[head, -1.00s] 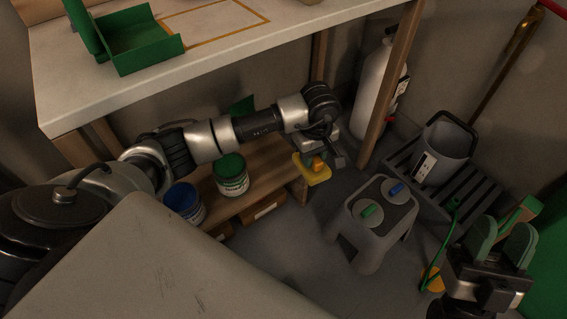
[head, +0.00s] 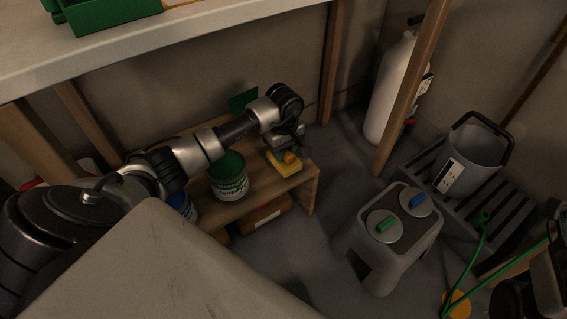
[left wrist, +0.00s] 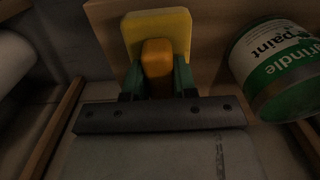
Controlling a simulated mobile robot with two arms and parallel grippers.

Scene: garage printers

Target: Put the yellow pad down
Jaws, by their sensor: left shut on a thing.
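The yellow pad (head: 283,167) is at the right end of the low wooden bench (head: 262,193), over or on its top; I cannot tell if it touches the wood. My left gripper (head: 290,151) is above the pad, shut on its orange grip. In the left wrist view the green fingers (left wrist: 157,78) pinch the orange grip from both sides, and the yellow pad (left wrist: 158,24) shows behind it against the wood. Dark parts of my right arm are at the lower right edge of the head view; its jaws do not show clearly.
A green-lidded paint can (head: 229,178) stands on the bench left of the pad, with a blue can (head: 183,205) further left. A grey stool (head: 388,241), a bucket (head: 466,163) and a white cylinder (head: 391,88) stand to the right. A table (head: 150,37) overhangs behind.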

